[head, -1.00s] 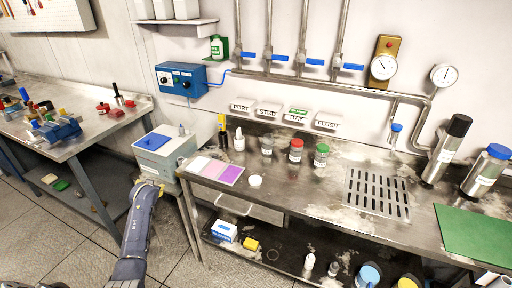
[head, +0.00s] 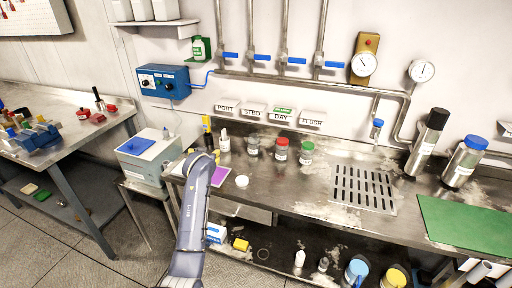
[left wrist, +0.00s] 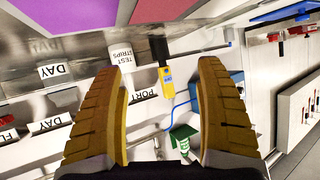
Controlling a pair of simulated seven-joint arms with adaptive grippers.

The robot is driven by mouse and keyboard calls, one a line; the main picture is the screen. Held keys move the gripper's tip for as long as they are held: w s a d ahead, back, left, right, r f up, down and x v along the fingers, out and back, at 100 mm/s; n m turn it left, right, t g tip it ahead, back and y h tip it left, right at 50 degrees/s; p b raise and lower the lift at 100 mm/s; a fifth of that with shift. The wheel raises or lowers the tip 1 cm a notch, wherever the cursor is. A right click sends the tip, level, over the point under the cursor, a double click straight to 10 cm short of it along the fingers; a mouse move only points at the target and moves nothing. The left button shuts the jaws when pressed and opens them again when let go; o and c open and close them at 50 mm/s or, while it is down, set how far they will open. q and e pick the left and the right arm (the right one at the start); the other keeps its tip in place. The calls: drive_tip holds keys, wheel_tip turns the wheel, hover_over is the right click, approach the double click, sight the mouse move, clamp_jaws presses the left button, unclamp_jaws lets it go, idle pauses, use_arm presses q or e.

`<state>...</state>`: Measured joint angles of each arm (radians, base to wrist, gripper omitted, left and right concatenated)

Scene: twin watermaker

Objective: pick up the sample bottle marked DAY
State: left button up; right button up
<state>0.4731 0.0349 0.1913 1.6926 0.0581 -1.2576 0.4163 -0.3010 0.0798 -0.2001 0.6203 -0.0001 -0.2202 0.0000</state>
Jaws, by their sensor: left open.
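Three small sample bottles stand in a row at the back of the steel bench: one grey-capped (head: 253,146), one red-capped (head: 281,150) and one green-capped (head: 306,153). Their labels are too small to read in the head view.
A white test strips bottle (head: 224,140) and a yellow-black instrument (head: 207,130) stand left of the sample bottles. A white lid (head: 242,181) lies in front. Wall signs, including DAY (head: 281,117), hang behind. A drain grate (head: 363,188) and green mat (head: 464,228) lie right.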

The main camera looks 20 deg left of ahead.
sight(253, 139)
use_arm(q)
drive_tip(key=w+d+r+t+h, duration=0.1)
drive_tip(key=d+r, duration=0.2)
drive_tip(key=d, duration=0.6)
drive_tip(key=w+d+r+h, duration=0.1)
drive_tip(key=d+r, duration=0.3)
drive_tip(key=d, duration=0.6)
drive_tip(key=shift+m, duration=0.4)
drive_tip(key=shift+d+x, duration=0.2)
drive_tip(key=shift+x, duration=4.05)
drive_tip(key=shift+d+x, duration=0.2)
drive_tip(key=shift+x, duration=4.05)
drive_tip(key=shift+w, duration=0.1)
drive_tip(key=c, duration=1.1)
